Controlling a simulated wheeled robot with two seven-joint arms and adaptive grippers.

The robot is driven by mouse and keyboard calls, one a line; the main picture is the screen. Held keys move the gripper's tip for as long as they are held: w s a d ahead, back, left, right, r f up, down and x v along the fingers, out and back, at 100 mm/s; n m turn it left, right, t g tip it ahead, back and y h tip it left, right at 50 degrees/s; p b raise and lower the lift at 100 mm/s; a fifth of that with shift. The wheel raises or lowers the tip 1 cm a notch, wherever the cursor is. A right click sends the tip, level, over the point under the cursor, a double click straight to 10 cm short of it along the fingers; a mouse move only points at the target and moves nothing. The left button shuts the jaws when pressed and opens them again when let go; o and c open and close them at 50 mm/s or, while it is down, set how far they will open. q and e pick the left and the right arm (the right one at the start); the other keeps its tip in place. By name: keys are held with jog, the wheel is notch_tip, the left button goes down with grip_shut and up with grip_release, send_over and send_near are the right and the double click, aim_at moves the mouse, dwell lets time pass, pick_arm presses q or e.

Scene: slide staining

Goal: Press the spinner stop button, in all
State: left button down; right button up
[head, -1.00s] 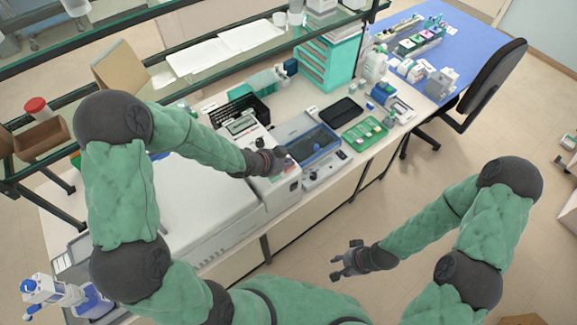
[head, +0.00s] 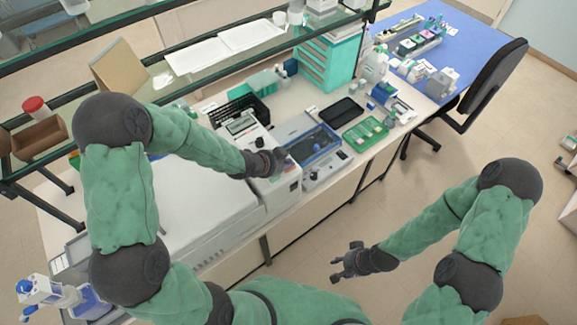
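A white bench instrument with a small display (head: 242,125) stands on the bench, its light front panel (head: 284,188) facing the aisle. Beside it on the right is a grey device with a blue-framed clear lid (head: 318,146) and dark knobs on its front. I cannot tell for sure which one is the spinner, and no stop button can be made out. My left gripper (head: 277,159) is over the front of the white instrument and hides part of it. Whether it touches is unclear, as is its finger opening. My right gripper (head: 342,264) is open and empty, in front of the bench over the floor.
A green tray (head: 366,133) and a dark tablet (head: 342,111) lie right of the lidded device. A large white machine (head: 200,205) fills the bench to the left. A glass shelf with white trays (head: 251,36) runs behind. A black chair (head: 490,82) stands right.

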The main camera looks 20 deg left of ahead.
pick_arm(q)
jog(key=shift+f+b, duration=0.3)
jog(key=shift+b, duration=0.05)
jog(key=shift+r, duration=0.1)
dwell(0.6)
jog(key=shift+r+p, duration=0.55)
jog(key=shift+r, duration=0.1)
notch_tip(320, 180, up, 5)
jog(key=p, duration=0.4)
jog(key=shift+f, duration=0.1)
dwell(0.8)
